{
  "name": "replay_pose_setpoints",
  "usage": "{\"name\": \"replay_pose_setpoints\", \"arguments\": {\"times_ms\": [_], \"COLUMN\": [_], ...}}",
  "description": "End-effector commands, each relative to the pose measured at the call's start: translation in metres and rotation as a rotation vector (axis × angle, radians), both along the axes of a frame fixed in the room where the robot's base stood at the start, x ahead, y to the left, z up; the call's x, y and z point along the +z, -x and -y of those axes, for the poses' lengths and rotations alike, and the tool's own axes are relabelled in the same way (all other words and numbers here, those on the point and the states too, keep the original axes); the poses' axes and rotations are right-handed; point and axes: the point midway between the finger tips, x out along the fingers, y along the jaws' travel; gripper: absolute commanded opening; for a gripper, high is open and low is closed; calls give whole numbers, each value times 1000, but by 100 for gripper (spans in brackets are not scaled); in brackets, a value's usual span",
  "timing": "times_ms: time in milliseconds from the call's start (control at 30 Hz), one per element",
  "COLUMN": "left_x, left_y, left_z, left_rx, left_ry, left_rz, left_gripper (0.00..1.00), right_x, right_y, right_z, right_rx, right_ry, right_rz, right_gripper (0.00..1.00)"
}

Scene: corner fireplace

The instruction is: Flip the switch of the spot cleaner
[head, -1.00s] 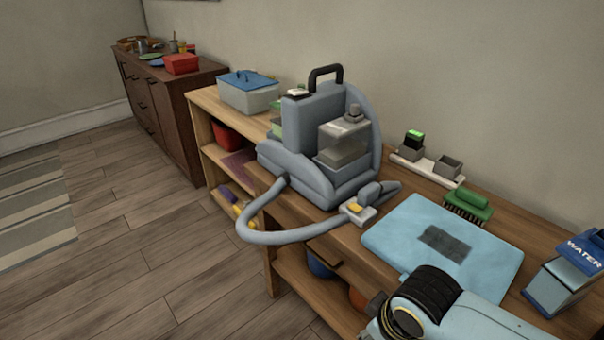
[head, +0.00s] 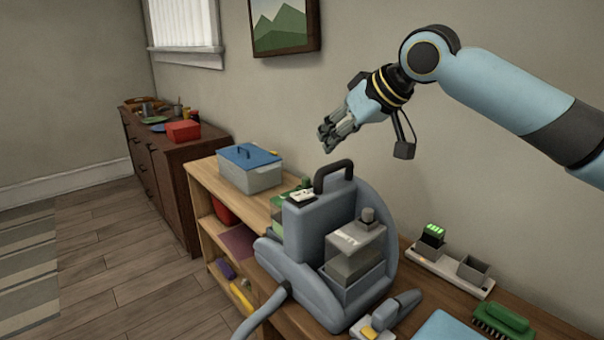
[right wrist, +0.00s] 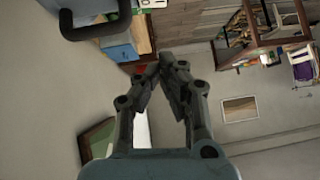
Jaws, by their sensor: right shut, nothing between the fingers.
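The spot cleaner (head: 315,240) is a grey-blue machine with a black carry handle (head: 334,172) and a clear tank, standing upright on the wooden table. A small white switch plate with a dark part (head: 302,195) is on its top, left of the handle; which way the switch is set is too small to tell. My right gripper (head: 325,140) is shut and empty, in the air above the handle and apart from it. In the right wrist view its fingertips (right wrist: 165,62) meet, and the dark handle (right wrist: 92,32) shows at the upper left. My left gripper is out of view.
A bin with a blue lid (head: 250,170) stands on the shelf left of the cleaner. The grey hose (head: 265,308) curves off the front. A charger with a green-lit block (head: 432,237) and a green brush (head: 503,322) lie to the right. The wall is close behind.

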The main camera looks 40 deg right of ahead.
Motion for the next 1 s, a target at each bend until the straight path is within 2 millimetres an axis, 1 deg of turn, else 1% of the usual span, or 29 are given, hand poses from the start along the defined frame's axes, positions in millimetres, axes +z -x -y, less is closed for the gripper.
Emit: {"name": "replay_pose_setpoints", "arguments": {"times_ms": [33,133,200,300,433,567,633,700,933,1000], "left_x": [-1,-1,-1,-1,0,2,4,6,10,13], "left_y": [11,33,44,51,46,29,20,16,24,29], "left_z": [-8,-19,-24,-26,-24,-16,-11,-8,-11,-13], "left_rx": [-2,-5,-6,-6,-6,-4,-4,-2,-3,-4], "left_ry": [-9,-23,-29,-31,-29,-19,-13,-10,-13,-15], "left_rz": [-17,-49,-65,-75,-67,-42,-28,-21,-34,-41], "left_gripper": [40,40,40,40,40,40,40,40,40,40], "right_x": [0,0,0,-1,-5,-17,-27,-38,-72,-85], "right_y": [0,0,0,0,-5,-17,-27,-38,-72,-69], "right_z": [0,0,0,0,-1,-5,-7,-10,-17,-17], "right_rx": [-1,-1,0,-1,-2,-2,-3,-1,0,0], "right_ry": [-1,-1,0,-1,-4,-8,-10,-10,-6,-2], "right_rz": [1,0,0,0,1,1,0,-2,-1,-4], "right_gripper": [0,0,0,0,0,0,0,0,0,0]}}
